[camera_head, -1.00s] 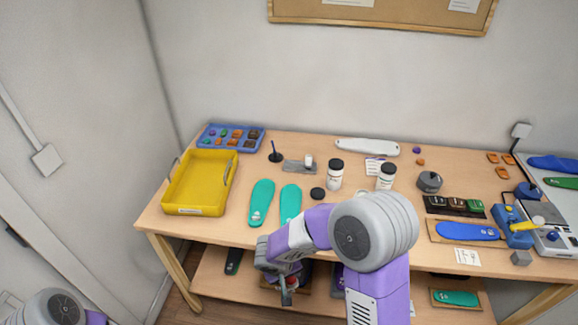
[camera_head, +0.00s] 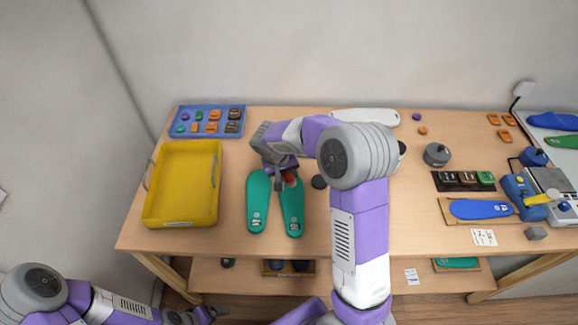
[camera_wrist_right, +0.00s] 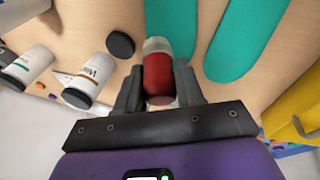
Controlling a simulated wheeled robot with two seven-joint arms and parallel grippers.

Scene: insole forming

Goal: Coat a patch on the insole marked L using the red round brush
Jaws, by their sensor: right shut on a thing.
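Two teal insoles lie side by side on the table, a left one (camera_head: 257,205) and a right one (camera_head: 293,218). Each has small pale marks near its front end, too small to read. My right gripper (camera_head: 284,182) is over the far part of the right insole. It is shut on the red round brush (camera_wrist_right: 160,88), whose pale end (camera_wrist_right: 156,45) points at that insole in the wrist view (camera_wrist_right: 172,20). I cannot tell whether the brush touches it. My left gripper (camera_head: 205,314) is low at the front left, off the table; its jaws are unclear.
A yellow tray (camera_head: 150,218) stands left of the insoles, with a blue tray (camera_head: 180,109) behind. A black round lid (camera_head: 319,181) lies right of the insoles.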

